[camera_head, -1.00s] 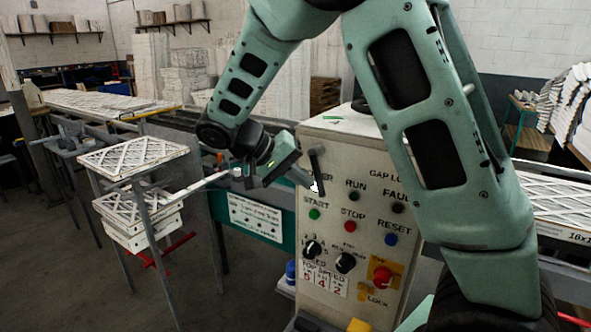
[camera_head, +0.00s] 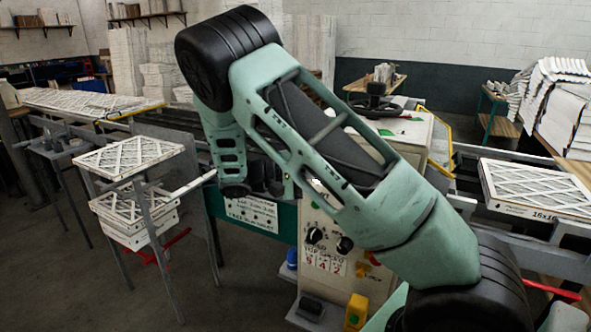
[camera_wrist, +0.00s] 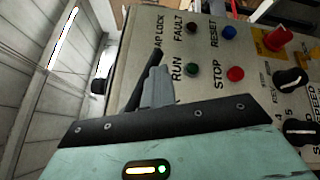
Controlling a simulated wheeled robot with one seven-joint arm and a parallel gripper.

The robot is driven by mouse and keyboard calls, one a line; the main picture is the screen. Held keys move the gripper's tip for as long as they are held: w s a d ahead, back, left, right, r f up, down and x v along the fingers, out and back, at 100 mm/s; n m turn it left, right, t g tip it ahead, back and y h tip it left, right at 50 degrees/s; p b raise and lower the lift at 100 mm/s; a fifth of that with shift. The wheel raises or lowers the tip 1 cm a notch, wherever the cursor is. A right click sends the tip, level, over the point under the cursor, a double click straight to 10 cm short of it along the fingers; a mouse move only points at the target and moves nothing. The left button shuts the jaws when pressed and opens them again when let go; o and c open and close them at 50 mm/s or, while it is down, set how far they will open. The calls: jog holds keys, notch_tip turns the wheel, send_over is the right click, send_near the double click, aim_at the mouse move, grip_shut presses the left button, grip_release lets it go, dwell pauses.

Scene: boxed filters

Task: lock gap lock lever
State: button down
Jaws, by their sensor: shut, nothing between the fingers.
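The control panel (camera_head: 325,265) stands in the middle of the head view, its upper face mostly hidden behind my arm. In the wrist view the panel (camera_wrist: 205,48) shows a "GAP LOCK" label, with its first letter hidden. A dark, slanted bar (camera_wrist: 149,68), which looks like the lock lever, lies by this label. My gripper (camera_wrist: 158,75) is shut and empty, its grey fingers just right of the bar. I cannot tell whether they touch it. In the head view the fingers and lever are hidden by my arm.
The wrist view shows a green button (camera_wrist: 192,70), a red stop button (camera_wrist: 235,74) and black knobs (camera_wrist: 290,80) close by. A stack of boxed filters (camera_head: 130,155) stands at left. Another filter (camera_head: 535,187) lies on the right conveyor. A black handwheel (camera_head: 375,98) tops the panel.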

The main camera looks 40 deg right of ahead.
jog(key=shift+s+d+r+n+g+h+p, duration=0.1)
jog(key=shift+s+r+n+g+h+p, duration=0.25)
jog(key=shift+r+n+g+h, duration=0.2)
dwell(0.4)
